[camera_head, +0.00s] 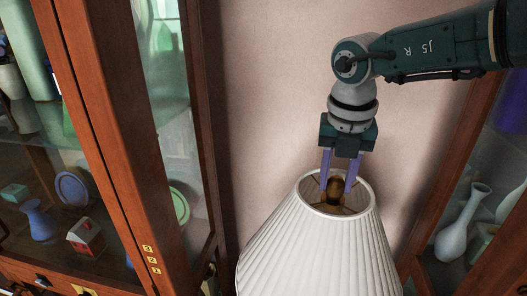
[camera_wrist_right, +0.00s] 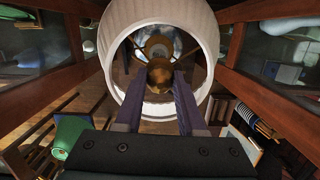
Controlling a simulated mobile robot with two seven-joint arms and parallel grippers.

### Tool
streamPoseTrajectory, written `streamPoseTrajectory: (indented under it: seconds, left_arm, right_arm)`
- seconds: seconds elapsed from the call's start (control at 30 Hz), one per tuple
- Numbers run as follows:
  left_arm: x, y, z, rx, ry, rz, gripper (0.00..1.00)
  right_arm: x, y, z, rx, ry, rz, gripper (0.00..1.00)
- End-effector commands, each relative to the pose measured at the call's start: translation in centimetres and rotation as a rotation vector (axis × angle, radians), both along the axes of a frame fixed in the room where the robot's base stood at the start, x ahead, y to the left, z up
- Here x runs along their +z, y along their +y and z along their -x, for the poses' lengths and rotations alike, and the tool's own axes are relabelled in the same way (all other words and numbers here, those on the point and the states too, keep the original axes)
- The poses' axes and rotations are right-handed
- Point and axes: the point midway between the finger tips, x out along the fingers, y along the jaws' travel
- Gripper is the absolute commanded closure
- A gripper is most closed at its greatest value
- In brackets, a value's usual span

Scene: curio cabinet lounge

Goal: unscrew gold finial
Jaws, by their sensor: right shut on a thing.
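The gold finial (camera_head: 335,186) stands in the top opening of a white pleated lampshade (camera_head: 318,250). In the right wrist view the finial (camera_wrist_right: 159,71) sits between the ends of the two purple fingers. My right gripper (camera_head: 338,184) points down into the shade's opening and is shut on the finial. The wrist view shows the gripper (camera_wrist_right: 160,88) with the shade's rim (camera_wrist_right: 112,62) around it. The lower part of the finial and its thread are hidden. My left gripper is not in view.
A wooden glass-fronted cabinet (camera_head: 118,150) with vases and small ornaments stands at the left. Another cabinet (camera_head: 449,170) with a pale vase (camera_head: 461,225) stands close at the right. The bare wall (camera_head: 270,90) is behind the lamp.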

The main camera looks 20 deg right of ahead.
Motion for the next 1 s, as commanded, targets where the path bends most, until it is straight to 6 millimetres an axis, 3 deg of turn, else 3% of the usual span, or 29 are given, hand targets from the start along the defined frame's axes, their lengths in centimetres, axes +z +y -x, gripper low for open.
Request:
streamPoseTrajectory:
  seconds: [0.3, 0.6, 0.93, 0.97, 1.0]
  left_arm:
    - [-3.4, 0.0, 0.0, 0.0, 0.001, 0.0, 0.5]
    - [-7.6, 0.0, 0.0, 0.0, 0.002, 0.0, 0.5]
    - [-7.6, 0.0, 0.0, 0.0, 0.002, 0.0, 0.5]
    - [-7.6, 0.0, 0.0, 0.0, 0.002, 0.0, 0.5]
    - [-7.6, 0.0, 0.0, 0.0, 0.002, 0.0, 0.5]
  right_arm:
    - [-0.7, -0.2, -0.1, 0.601, -0.004, 0.002, 1.0]
    - [-0.6, -0.2, -0.1, 1.083, -0.004, 0.004, 1.0]
    - [0.0, -0.1, 0.0, 1.164, 0.001, 0.003, 1.0]
    - [0.0, -0.1, 0.0, 1.164, 0.001, 0.003, 0.59]
    - [0.0, -0.1, 0.0, 1.164, 0.001, 0.003, 0.55]
